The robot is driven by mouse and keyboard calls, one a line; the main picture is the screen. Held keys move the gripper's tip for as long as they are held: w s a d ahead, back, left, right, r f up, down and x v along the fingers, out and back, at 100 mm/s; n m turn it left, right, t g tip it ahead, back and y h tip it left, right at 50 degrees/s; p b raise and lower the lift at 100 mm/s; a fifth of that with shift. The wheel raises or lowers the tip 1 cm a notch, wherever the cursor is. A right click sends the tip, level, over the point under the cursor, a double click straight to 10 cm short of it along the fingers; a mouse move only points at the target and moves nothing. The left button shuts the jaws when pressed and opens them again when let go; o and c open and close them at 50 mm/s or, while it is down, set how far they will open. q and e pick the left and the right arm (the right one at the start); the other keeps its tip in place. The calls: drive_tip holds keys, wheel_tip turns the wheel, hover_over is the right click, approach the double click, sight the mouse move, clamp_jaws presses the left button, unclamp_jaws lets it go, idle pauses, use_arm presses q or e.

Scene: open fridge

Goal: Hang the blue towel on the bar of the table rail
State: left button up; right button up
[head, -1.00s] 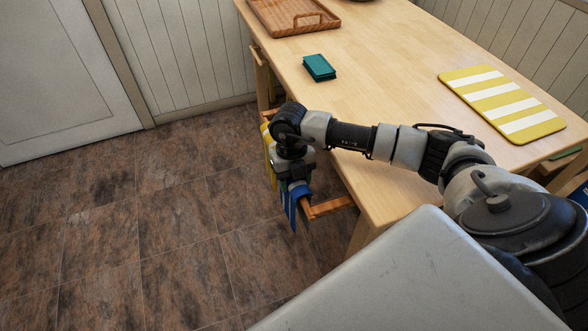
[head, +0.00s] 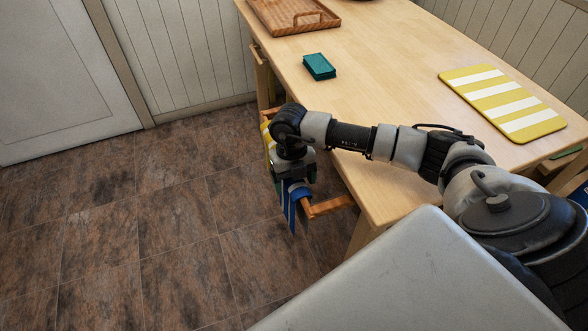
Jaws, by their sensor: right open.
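The blue towel (head: 291,213) hangs over the wooden bar of the table rail (head: 327,206), near the rail's front end, with its strip drooping towards the floor. My right gripper (head: 292,184) points down just above the towel at the bar. It is open; its fingertips are partly hidden by the wrist and the towel. A yellow cloth (head: 267,139) hangs farther back on the same rail, mostly behind my wrist. My left gripper is not in view.
The wooden table (head: 400,70) carries a teal block (head: 319,67), a wooden tray (head: 294,14) and a yellow-and-white striped mat (head: 502,101). My right arm reaches across the table edge. Brown tiled floor (head: 150,220) left of the rail is clear.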

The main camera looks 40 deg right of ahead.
drive_tip(key=shift+w+r, duration=0.1)
drive_tip(key=shift+r, duration=0.2)
drive_tip(key=r, duration=0.3)
drive_tip(key=w+r, duration=0.1)
drive_tip(key=r, duration=0.2)
drive_tip(key=r+p, duration=0.1)
drive_tip(key=r, duration=0.3)
drive_tip(key=shift+w+d+r, duration=0.1)
drive_tip(key=shift+w+d, duration=0.1)
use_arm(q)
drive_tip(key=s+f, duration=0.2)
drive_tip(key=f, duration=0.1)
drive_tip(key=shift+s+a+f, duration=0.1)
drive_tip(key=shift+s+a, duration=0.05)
